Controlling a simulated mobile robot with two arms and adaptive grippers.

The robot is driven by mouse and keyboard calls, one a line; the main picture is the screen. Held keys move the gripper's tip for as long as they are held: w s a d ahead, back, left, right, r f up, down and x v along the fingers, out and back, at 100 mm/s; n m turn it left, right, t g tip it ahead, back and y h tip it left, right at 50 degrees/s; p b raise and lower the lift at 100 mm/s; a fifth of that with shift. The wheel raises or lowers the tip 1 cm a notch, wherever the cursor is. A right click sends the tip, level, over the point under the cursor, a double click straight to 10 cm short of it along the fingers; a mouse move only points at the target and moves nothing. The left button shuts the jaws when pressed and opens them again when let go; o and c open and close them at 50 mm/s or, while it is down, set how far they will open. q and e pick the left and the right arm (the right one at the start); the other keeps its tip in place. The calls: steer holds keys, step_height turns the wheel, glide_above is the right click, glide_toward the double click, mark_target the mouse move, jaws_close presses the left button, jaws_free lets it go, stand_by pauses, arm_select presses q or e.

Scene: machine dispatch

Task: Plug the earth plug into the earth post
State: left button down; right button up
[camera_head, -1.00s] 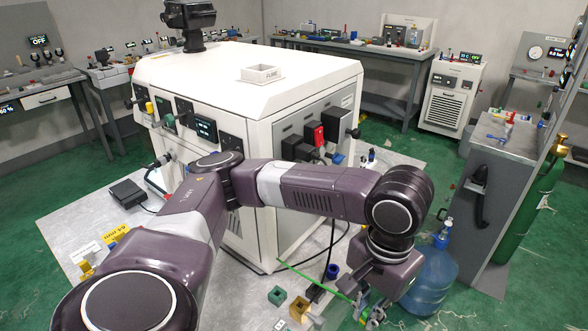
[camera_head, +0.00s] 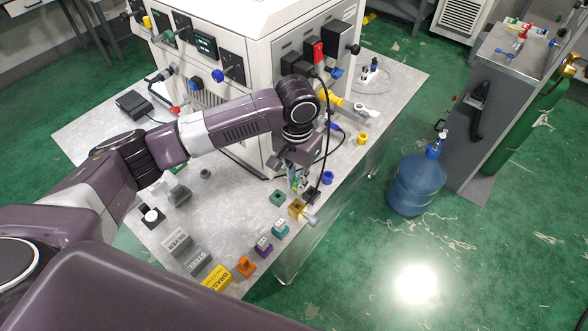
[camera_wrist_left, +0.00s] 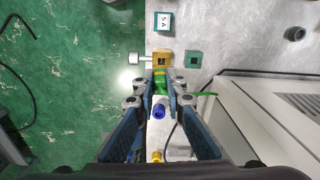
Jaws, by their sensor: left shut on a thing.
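My left gripper (camera_head: 294,182) points down over the table's right edge strip, in front of the white machine. It is shut on a green plug (camera_wrist_left: 160,83), which shows between the fingers in the left wrist view; only a bit of green shows in the head view. A green cable (camera_wrist_left: 204,94) runs off to the right from the fingers. I cannot tell which thing is the earth post. My right gripper is out of view.
The white machine (camera_head: 255,25) stands close behind the gripper. Small coloured blocks, such as a green one (camera_head: 278,198) and an orange one (camera_head: 246,266), line the table's front edge. A blue ring (camera_head: 328,178) lies near the gripper. A water bottle (camera_head: 417,184) stands on the floor.

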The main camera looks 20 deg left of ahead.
arm_select(q)
steer(key=shift+w+f+m+p, duration=0.25)
steer(key=shift+f+p, duration=0.1)
steer(key=shift+f, duration=0.25)
steer(key=shift+w+f+m+p, duration=0.2)
steer(key=shift+f+p, duration=0.1)
steer(key=shift+f, duration=0.7)
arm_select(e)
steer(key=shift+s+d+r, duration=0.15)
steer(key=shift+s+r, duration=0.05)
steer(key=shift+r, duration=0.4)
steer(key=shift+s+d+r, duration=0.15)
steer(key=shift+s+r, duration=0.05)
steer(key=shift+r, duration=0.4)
arm_select(q)
steer(key=shift+w, duration=0.1)
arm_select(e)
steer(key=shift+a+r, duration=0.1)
arm_select(q)
steer(key=shift+r+p, duration=0.15)
steer(key=shift+p, duration=0.65)
steer(key=shift+f+b, duration=0.4)
steer(key=shift+f, duration=0.25)
step_height(320, 180, down, 4)
steer(key=shift+r+b, duration=0.1)
steer(key=shift+b, duration=0.55)
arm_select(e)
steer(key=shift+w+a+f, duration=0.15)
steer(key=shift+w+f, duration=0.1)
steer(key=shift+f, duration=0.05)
